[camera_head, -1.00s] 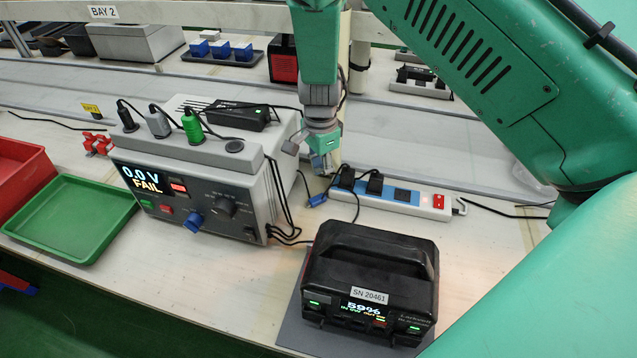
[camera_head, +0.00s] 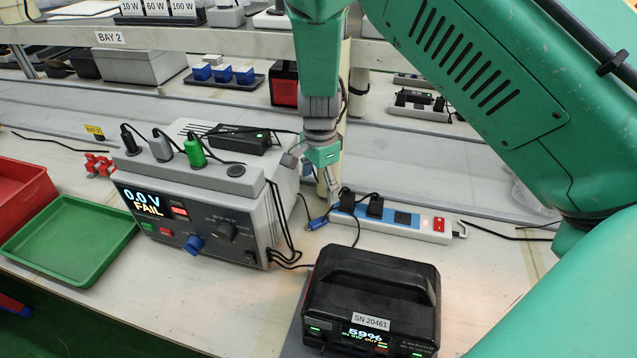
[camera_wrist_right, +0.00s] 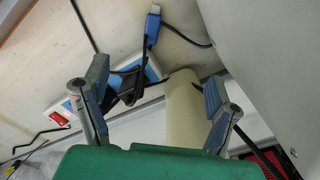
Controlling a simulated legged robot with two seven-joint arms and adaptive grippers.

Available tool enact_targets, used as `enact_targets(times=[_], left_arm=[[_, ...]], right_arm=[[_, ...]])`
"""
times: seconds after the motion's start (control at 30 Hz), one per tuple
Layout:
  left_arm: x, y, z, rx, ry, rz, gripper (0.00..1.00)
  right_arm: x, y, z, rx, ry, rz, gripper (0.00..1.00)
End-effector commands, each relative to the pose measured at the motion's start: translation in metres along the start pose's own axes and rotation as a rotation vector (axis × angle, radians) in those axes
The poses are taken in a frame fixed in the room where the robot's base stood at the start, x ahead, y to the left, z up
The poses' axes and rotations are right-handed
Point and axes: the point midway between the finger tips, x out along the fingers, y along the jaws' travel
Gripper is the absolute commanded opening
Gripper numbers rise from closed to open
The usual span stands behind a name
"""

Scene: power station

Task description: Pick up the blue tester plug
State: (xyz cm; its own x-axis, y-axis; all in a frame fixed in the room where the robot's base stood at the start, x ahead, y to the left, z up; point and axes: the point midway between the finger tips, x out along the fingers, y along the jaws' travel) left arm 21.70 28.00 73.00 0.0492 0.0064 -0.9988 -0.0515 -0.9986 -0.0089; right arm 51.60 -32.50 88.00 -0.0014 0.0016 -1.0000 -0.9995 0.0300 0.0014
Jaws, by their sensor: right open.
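The blue tester plug (camera_head: 318,223) lies on the bench between the grey tester (camera_head: 205,205) and the power strip (camera_head: 400,220), with a dark cable on it. It also shows in the right wrist view (camera_wrist_right: 153,28), at the top, beyond the fingertips. My right gripper (camera_head: 322,180) points down above and behind the plug, near the tester's right side, and is apart from it. In the wrist view its two fingers (camera_wrist_right: 155,90) are spread wide with nothing held between them. My left gripper is not in view.
The black power unit (camera_head: 372,295) stands in front of the strip. Black cables (camera_head: 280,225) hang down the tester's right side. A pale post (camera_wrist_right: 184,115) stands close to my fingers. Green (camera_head: 70,240) and red trays lie at left.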

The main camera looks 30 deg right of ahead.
Motion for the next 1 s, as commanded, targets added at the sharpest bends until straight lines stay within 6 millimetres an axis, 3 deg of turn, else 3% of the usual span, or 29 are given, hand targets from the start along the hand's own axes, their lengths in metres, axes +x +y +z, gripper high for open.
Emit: enact_targets(times=[0.17,0.5,0.73,0.83,1.0], left_arm=[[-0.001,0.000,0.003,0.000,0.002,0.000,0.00],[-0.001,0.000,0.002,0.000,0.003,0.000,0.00],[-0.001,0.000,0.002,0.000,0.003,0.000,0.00],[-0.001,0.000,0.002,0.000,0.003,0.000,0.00],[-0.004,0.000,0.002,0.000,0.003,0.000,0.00]], right_arm=[[-0.011,-0.001,0.000,0.000,0.000,-0.003,0.80],[-0.080,-0.002,-0.001,0.000,-0.001,-0.004,0.80],[-0.112,-0.002,-0.002,0.000,-0.002,-0.001,0.80],[-0.116,-0.001,-0.002,-0.019,-0.001,0.003,0.45],[-0.108,0.003,-0.003,-0.283,0.003,0.023,0.42]])
